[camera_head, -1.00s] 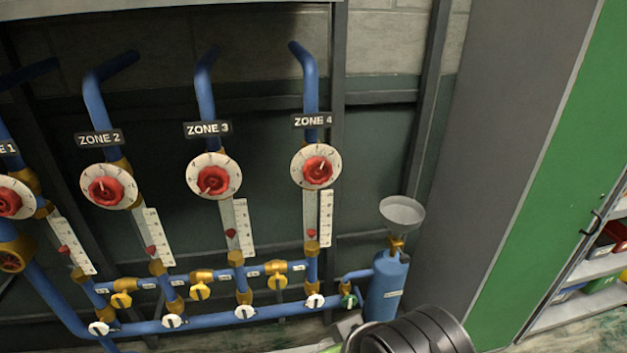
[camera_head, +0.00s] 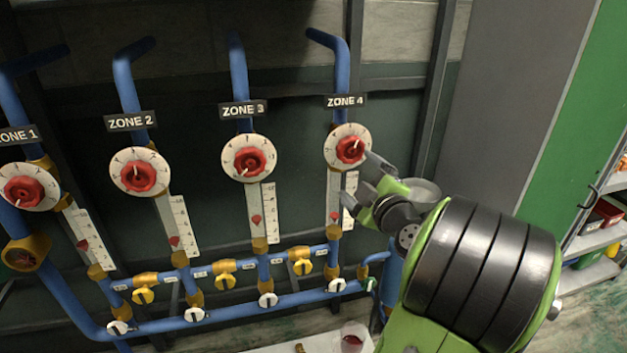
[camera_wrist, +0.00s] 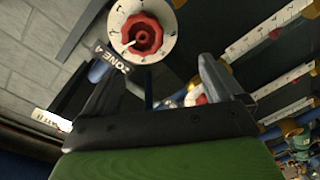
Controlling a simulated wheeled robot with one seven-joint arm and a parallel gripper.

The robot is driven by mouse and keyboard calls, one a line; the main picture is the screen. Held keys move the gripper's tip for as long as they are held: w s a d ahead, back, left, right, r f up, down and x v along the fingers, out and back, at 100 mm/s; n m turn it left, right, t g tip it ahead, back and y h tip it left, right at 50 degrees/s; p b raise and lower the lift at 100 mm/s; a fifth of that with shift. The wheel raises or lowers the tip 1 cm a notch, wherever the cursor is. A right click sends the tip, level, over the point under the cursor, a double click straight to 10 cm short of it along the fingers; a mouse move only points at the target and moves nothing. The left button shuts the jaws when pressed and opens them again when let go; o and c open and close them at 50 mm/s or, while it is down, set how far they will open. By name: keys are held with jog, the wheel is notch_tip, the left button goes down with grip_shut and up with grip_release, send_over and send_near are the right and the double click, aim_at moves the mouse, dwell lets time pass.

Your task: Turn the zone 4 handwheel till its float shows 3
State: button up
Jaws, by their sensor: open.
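The zone 4 handwheel (camera_head: 350,149) is a red knob on a round white dial, under the ZONE 4 plate (camera_head: 345,101). In the wrist view the red handwheel (camera_wrist: 142,36) is ahead at the top, above the gap between my fingers. Below the dial, the zone 4 sight tube and white scale (camera_head: 349,190) hold a red float (camera_head: 334,216) low in the tube; its exact reading is too small to tell. My gripper (camera_head: 358,181) is open and empty, just right of and below the dial, apart from the handwheel. My arm hides part of the funnel and cylinder.
Zone 3 (camera_head: 248,159), zone 2 (camera_head: 137,174) and zone 1 (camera_head: 25,188) handwheels line up to the left. Yellow valves (camera_head: 302,267) and white valves (camera_head: 337,285) sit on the pipes below. A funnel (camera_head: 424,190) stands behind my arm. Shelves are at the right.

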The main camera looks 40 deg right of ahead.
aim_at(353, 153)
jog(key=shift+h, duration=0.6)
jog(key=w+d+p, duration=0.2)
jog(key=p, duration=0.1)
jog(key=w+d+p, duration=0.2)
jog(key=p, duration=0.2)
jog(key=w+d+r+p, duration=0.1)
jog(key=w+d+p, duration=0.1)
jog(key=p, duration=0.1)
jog(key=shift+w+d+p, duration=0.15)
jog(key=shift+w+p, duration=0.1)
jog(key=shift+p, duration=0.1)
jog(key=shift+d+f, duration=0.1)
jog(key=shift+f, duration=0.1)
jog(key=c, duration=1)
jog(key=shift+f+b, duration=0.15)
jog(key=shift+b, duration=0.6)
jog(key=shift+c, duration=0.2)
jog(key=shift+b, duration=0.3)
jog(key=n+b, duration=0.3)
jog(key=b, duration=0.2)
